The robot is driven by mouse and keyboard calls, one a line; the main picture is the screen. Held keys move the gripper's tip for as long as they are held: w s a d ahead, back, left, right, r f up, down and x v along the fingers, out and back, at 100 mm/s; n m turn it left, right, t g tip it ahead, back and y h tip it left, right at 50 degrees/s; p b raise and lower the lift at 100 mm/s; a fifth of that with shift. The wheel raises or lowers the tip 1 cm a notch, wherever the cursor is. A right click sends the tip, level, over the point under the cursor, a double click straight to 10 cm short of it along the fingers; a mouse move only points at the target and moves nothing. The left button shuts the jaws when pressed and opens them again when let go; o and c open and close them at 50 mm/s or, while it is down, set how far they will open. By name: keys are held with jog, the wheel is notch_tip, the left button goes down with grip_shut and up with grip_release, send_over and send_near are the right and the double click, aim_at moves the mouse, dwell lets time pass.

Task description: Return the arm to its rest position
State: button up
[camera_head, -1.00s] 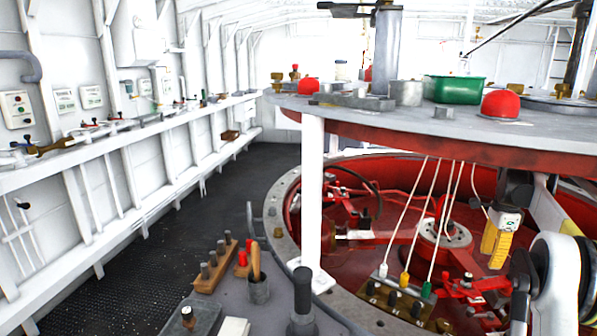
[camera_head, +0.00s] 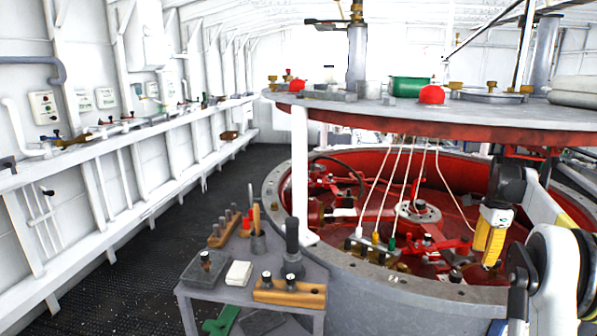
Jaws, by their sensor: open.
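My gripper (camera_head: 488,250) shows at the right of the head view, at the end of my white and black arm. Its yellow fingers point down and are open, with nothing seen between them. It hangs in front of the red round well (camera_head: 455,190), apart from the things around it. The arm is bent, with its large white joint at the lower right edge. Part of the arm is cut off by the frame.
A small grey table (camera_head: 225,300) with tools stands at front. A pipe-lined shelf runs along the left wall. Dark deck between is clear.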

jog(key=s+a+r+n+t, duration=0.1)
jog(key=s+a+r+n, duration=0.2)
jog(key=a, duration=0.4)
jog(key=s+a+r+n+t+h, duration=0.1)
jog(key=s+a+r+n, duration=0.15)
jog(key=a+r, duration=0.4)
jog(key=s+a+r+n+t, duration=0.15)
jog(key=a+n, duration=0.25)
jog(key=a, duration=0.5)
jog(key=s+a+f+n+t, duration=0.1)
jog(key=s+a+f+n, duration=0.2)
jog(key=s+a, duration=0.2)
jog(key=s+a+f+n+t, duration=0.1)
jog(key=s+a+f+n, duration=0.2)
jog(key=s+a, duration=0.3)
jog(key=s+a+f+n+t+y, duration=0.1)
jog(key=s+a+n, duration=0.4)
jog(key=s, duration=0.6)
jog(key=shift+s+a+f, duration=0.2)
jog(key=shift+a+f, duration=0.3)
jog(key=shift+f, duration=0.4)
